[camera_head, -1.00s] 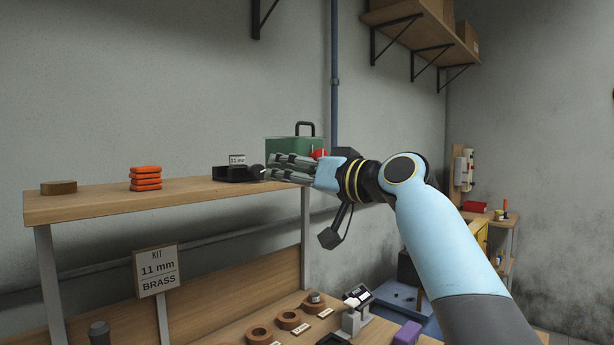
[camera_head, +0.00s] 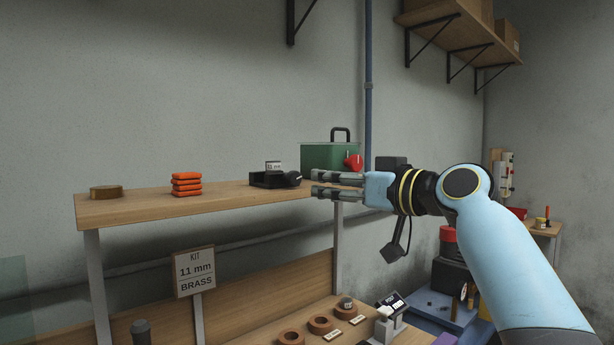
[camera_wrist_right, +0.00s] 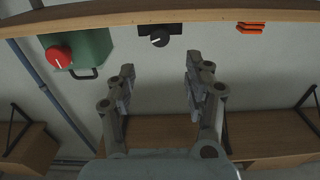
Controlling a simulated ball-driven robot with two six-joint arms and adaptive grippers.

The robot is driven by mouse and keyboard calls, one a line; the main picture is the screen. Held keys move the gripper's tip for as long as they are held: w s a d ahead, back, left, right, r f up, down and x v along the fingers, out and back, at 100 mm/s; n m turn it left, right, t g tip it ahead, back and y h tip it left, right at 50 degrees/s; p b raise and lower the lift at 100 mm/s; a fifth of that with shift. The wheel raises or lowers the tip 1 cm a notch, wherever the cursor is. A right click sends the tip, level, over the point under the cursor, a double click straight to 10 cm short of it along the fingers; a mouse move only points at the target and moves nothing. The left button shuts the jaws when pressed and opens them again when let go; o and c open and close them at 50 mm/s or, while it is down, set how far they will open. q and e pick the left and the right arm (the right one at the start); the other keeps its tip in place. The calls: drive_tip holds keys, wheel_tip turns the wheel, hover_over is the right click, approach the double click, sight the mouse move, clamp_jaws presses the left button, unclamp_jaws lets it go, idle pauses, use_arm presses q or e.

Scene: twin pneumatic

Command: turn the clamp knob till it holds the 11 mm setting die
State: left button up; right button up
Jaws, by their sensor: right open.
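The black clamp (camera_head: 265,180) sits on the raised wooden shelf. Its round dark knob (camera_head: 293,178) faces right; in the right wrist view the knob (camera_wrist_right: 160,40) shows a white pointer line. A small pale piece with a label (camera_head: 273,166) stands at the clamp's top; the print is too small to read now. I cannot tell how tightly the clamp grips anything. My right gripper (camera_head: 314,183) is open and empty, its fingers pointing left, just right of the knob and apart from it. In the right wrist view the knob lies beyond the gap between the fingertips (camera_wrist_right: 158,72). My left gripper is not in view.
A green box (camera_head: 322,157) with a red knob (camera_head: 353,161) stands behind my right gripper. A sign (camera_head: 195,271) reads "KIT 11 mm BRASS".

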sight(296, 178)
drive_tip(key=p+x, duration=0.2)
drive_tip(key=x, duration=0.8)
drive_tip(key=shift+w+a, duration=0.2)
